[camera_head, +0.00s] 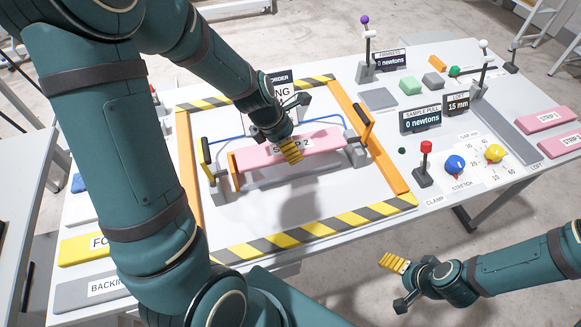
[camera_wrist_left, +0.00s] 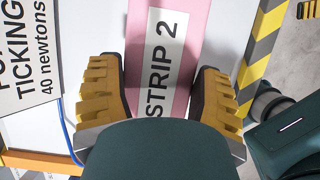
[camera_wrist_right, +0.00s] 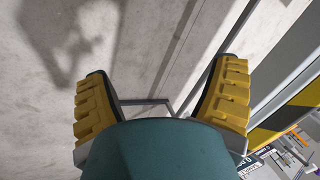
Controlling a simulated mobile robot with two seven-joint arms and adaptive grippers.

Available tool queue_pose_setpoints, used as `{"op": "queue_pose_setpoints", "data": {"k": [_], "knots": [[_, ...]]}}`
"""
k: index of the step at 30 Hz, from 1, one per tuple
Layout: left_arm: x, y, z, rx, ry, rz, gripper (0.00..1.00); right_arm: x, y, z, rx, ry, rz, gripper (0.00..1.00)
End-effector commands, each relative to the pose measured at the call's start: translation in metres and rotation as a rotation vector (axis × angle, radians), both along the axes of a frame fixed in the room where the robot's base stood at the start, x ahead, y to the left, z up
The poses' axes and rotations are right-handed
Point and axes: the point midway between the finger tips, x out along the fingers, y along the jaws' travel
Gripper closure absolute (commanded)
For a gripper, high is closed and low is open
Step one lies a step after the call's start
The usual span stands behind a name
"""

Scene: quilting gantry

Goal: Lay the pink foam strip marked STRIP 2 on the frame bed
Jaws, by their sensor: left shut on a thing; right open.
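The pink foam strip marked STRIP 2 (camera_head: 325,139) is inside the hazard-striped frame on the table, over the frame bed (camera_head: 300,174). A grey edge and shadow show below it; I cannot tell whether it touches the bed. My left gripper (camera_head: 290,150) is shut on the strip near its middle. In the left wrist view its yellow fingers (camera_wrist_left: 165,95) flank the strip (camera_wrist_left: 180,15), whose label shows between them. My right gripper (camera_wrist_right: 162,95) is open and empty over the floor, off the table's front edge; it also shows in the head view (camera_head: 394,264).
Orange rails (camera_head: 383,150) and clamps with upright handles (camera_head: 207,150) flank the bed. A blue line (camera_head: 230,138) runs behind the strip. More pink strips (camera_head: 552,118) lie at the right. A red-topped lever (camera_head: 425,160) and dials (camera_head: 455,166) stand right of the frame.

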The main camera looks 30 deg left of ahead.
Motion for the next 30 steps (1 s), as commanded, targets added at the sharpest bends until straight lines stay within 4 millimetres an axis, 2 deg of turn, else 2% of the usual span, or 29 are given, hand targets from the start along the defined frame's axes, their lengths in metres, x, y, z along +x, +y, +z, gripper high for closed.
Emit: {"op": "queue_pose_setpoints", "data": {"k": [1,3,11,18,19,21,25,26,27,28,30], "knots": [[-0.001,0.0,-0.015,-0.001,0.003,0.001,0.48,-0.002,0.0,-0.009,0.001,0.004,0.003,0.15],[-0.001,0.0,-0.027,-0.001,0.003,0.002,0.48,-0.004,0.001,-0.014,0.002,0.009,0.007,0.15],[0.0,0.0,-0.046,0.0,0.001,0.001,0.48,-0.007,0.001,-0.021,0.004,0.016,0.013,0.15],[-0.001,0.0,-0.077,-0.001,0.002,0.001,0.48,-0.012,0.002,-0.035,0.007,0.026,0.021,0.15],[-0.001,0.0,-0.079,-0.001,0.002,0.0,0.48,-0.012,0.002,-0.036,0.007,0.027,0.021,0.15],[0.0,0.0,-0.079,0.0,0.0,0.0,0.55,-0.012,0.002,-0.035,0.007,0.028,0.022,0.15],[0.0,0.0,-0.078,0.0,0.0,0.0,0.56,-0.012,0.002,-0.034,0.007,0.027,0.021,0.15],[0.0,0.0,-0.078,0.0,0.0,0.0,0.19,-0.012,0.002,-0.034,0.007,0.027,0.021,0.15],[0.0,0.0,-0.078,0.0,0.0,0.0,0.05,-0.012,0.002,-0.034,0.007,0.027,0.021,0.15],[0.0,0.0,-0.078,0.0,0.0,0.0,0.02,-0.012,0.002,-0.034,0.007,0.027,0.021,0.15],[0.0,0.0,-0.078,0.0,0.0,0.0,0.02,-0.012,0.002,-0.034,0.007,0.027,0.021,0.15]]}}
